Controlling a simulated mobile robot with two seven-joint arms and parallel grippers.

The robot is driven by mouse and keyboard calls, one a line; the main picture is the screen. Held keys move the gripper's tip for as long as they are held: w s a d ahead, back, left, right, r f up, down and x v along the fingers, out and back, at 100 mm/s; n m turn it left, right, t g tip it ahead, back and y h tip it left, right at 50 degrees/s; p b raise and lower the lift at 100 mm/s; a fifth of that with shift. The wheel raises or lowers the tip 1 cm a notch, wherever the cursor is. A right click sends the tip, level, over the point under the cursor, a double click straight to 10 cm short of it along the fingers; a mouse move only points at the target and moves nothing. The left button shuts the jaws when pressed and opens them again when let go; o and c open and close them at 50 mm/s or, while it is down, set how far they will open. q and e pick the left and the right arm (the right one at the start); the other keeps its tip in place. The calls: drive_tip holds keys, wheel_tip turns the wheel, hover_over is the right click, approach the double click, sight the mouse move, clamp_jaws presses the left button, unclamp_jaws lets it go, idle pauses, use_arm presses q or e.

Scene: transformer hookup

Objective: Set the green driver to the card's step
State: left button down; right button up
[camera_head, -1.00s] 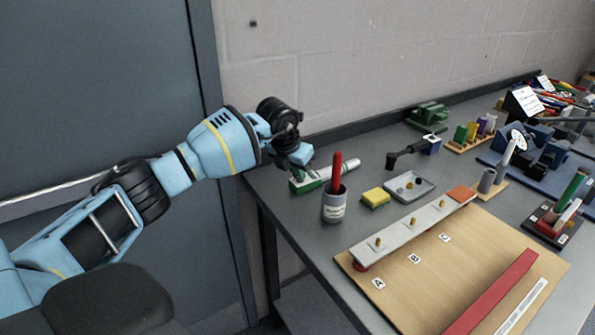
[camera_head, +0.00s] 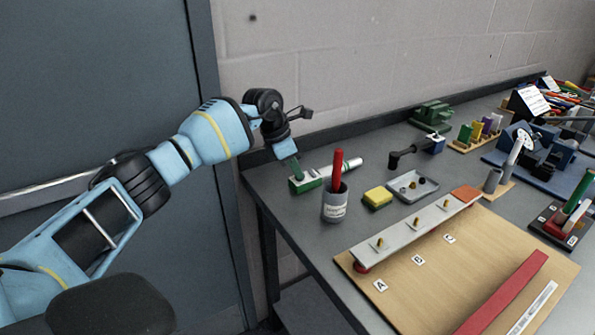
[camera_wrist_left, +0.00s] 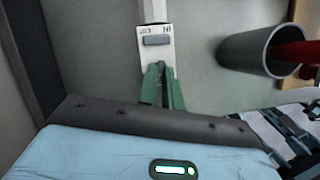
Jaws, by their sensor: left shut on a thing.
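The green driver (camera_head: 308,184) lies on the bench at the near left, with a green end and a pale barrel pointing right. In the left wrist view its pale face (camera_wrist_left: 150,32) shows a grey slider (camera_wrist_left: 157,40) with small marks, one like "HI" on the right and one too small to read on the left. My left gripper (camera_head: 295,174) reaches down onto the green end. In the left wrist view its green fingers (camera_wrist_left: 161,72) are close together at the face, just short of the slider. What they grip is largely hidden. A white card (camera_head: 532,100) stands at the back right; its text is unreadable. My right gripper is out of view.
A grey cup (camera_head: 335,206) with a red-handled tool stands close to the right of the driver. A yellow block (camera_head: 377,198) and a small grey tray (camera_head: 412,189) lie beyond it. A wooden board (camera_head: 450,285) with a metal bar fills the front.

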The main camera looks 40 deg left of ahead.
use_arm(q)
drive_tip(key=m+b, duration=0.1)
drive_tip(key=m, duration=0.2)
drive_tip(key=shift+w+g+h+b, duration=0.15)
drive_tip(key=shift+g+h+b, duration=0.15)
drive_tip(key=shift+g+h, duration=0.1)
drive_tip(key=shift+a+m, duration=0.1)
drive_tip(key=shift+m, duration=0.4)
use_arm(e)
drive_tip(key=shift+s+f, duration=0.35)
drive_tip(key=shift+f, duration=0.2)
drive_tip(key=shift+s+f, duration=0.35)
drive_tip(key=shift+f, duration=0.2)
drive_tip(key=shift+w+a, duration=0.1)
use_arm(q)
drive_tip(key=c, duration=1.6)
unclamp_jaws()
drive_tip(key=shift+o, duration=0.4)
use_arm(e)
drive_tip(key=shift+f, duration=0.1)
use_arm(q)
drive_tip(key=shift+r, duration=0.1)
